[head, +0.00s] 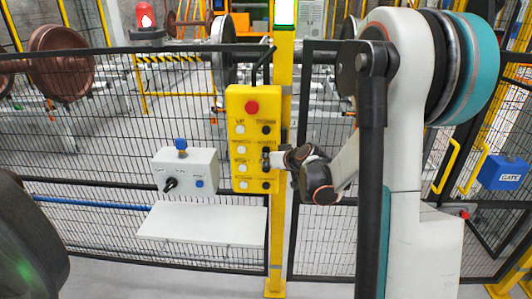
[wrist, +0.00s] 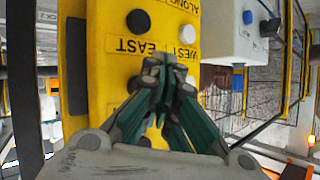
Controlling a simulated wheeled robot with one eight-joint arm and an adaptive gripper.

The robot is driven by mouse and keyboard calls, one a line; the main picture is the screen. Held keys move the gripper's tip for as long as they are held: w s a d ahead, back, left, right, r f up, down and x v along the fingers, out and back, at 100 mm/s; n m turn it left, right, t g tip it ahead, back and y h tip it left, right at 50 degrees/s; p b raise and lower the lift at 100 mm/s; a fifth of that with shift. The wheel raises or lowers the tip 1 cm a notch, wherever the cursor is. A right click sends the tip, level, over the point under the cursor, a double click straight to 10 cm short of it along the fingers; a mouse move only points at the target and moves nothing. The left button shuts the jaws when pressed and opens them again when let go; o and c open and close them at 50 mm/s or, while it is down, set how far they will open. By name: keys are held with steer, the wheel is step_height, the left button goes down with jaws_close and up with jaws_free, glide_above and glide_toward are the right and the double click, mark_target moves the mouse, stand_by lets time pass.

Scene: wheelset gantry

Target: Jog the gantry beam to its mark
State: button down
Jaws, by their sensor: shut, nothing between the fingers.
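The yellow pendant (head: 241,118) hangs at the fence post, with a red button (head: 252,107) on top and rows of white and black buttons below. My gripper (head: 268,158) is at the right column of the pendant, around mid-height, and hides part of that row. In the wrist view my gripper (wrist: 164,66) has its fingers together, in front of the pendant face (wrist: 103,62) by the WEST and EAST labels. A black button (wrist: 138,22) and a white button (wrist: 184,15) show beyond the fingertips. Whether the fingertips touch a button I cannot tell. I cannot make out the gantry beam or its mark.
A grey control box (head: 190,168) with a black selector and blue knobs is left of the pendant, above a white shelf (head: 200,222). Black mesh fence (head: 90,130) closes off the wheelsets (head: 62,65). A blue gate box (head: 502,172) is at right. A red lamp (head: 148,20) stands behind.

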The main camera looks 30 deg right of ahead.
steer(key=s+a, duration=0.1)
steer(key=s, duration=0.1)
steer(key=s+a, duration=0.1)
steer(key=s, duration=0.1)
steer(key=shift+a, duration=0.35)
stand_by(0.3)
steer(key=shift+s+a, duration=0.1)
stand_by(1.6)
